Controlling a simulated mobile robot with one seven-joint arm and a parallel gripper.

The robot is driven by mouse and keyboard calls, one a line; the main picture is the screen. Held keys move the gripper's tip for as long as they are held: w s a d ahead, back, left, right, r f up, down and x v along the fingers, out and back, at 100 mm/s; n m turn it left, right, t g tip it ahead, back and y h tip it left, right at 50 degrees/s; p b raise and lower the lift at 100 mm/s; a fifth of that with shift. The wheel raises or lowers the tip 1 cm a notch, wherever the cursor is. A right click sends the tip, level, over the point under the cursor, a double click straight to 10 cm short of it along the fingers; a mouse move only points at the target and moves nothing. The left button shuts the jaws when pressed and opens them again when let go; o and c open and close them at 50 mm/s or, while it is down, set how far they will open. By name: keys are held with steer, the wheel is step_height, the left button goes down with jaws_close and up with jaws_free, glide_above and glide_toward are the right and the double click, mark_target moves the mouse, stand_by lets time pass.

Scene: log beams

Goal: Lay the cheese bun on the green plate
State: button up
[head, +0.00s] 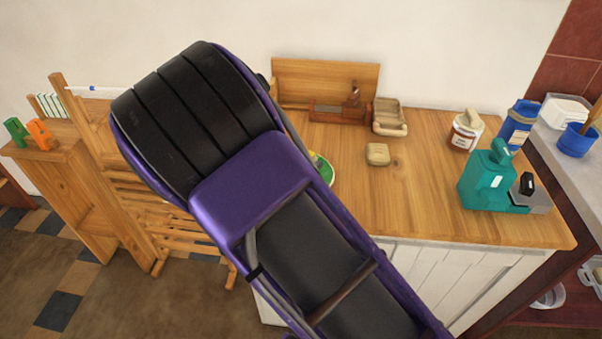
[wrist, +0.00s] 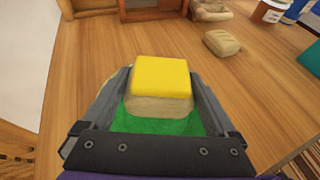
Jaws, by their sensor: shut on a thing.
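The cheese bun (wrist: 160,80), a tan bun with a flat yellow top, sits between the fingers of my gripper (wrist: 160,76) in the wrist view. My gripper is shut on its sides. The green plate (wrist: 150,123) shows below and in front of the bun, which is over it. I cannot tell whether the bun touches the plate. In the head view my arm hides the gripper and most of the bun; only a sliver of the green plate (head: 329,172) shows at the arm's right edge.
A plain tan bun (head: 377,154) lies on the wooden countertop (head: 410,205) to the right. Behind are a wooden plane (head: 340,112) and a tan chair-like piece (head: 390,117). A labelled jar (head: 466,131) and a teal machine (head: 487,180) stand at the right. The counter's middle is clear.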

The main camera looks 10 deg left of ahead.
steer(key=shift+f+b, duration=0.5)
steer(key=shift+f, duration=1.6)
steer(key=o, duration=1)
steer(key=shift+r, duration=0.1)
steer(key=shift+s+a+r+p, duration=0.1)
steer(key=shift+s+r+p, duration=0.15)
steer(key=shift+r+p, duration=0.05)
steer(key=p+v, duration=0.1)
steer(key=v, duration=1)
steer(key=shift+s+r, duration=0.1)
steer(key=shift+s, duration=0.15)
